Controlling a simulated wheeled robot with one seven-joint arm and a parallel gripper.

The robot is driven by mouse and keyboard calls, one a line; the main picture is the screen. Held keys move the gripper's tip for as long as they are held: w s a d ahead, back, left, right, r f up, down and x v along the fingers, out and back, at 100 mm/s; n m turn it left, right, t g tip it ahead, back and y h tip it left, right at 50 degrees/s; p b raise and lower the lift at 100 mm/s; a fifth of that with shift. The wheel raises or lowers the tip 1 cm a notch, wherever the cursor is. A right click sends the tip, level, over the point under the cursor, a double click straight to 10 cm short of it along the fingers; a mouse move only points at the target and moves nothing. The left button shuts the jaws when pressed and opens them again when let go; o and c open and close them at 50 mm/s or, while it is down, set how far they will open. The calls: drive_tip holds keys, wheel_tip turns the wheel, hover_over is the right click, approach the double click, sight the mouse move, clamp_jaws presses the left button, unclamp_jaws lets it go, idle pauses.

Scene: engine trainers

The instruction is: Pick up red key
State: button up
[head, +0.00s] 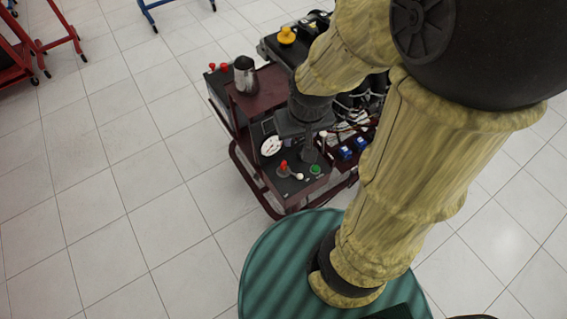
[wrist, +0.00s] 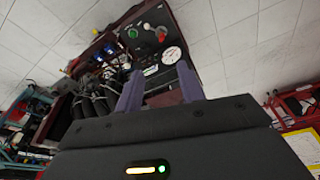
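A red key (head: 284,165) stands up from the dark control panel (head: 291,187) at the front of the engine trainer. It also shows in the wrist view (wrist: 133,33), near the top of the picture. My gripper (head: 309,154) hangs above the trainer, near the panel and to the right of the key in the head view. In the wrist view my gripper (wrist: 160,85) has its two purple fingers apart with nothing between them. The key is beyond the fingertips and apart from them.
A round white gauge (head: 271,146), a green button (head: 315,169) and blue parts (head: 346,152) are close around. A yellow knob (head: 287,36) is at the back.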

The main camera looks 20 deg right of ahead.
drive_tip(key=m+g+b, duration=0.3)
drive_tip(key=m+b, duration=0.6)
drive_tip(key=b, duration=0.4)
hover_over(284, 163)
wheel_tip(284, 163, down, 18)
drive_tip(key=shift+f, duration=0.2)
drive_tip(key=shift+a, duration=0.1)
wheel_tip(284, 163, down, 12)
drive_tip(key=shift+s+b, duration=0.1)
drive_tip(key=shift+b, duration=0.7)
drive_tip(key=shift+f+n, duration=0.1)
drive_tip(key=shift+n, duration=0.2)
drive_tip(key=shift+f, duration=2.6)
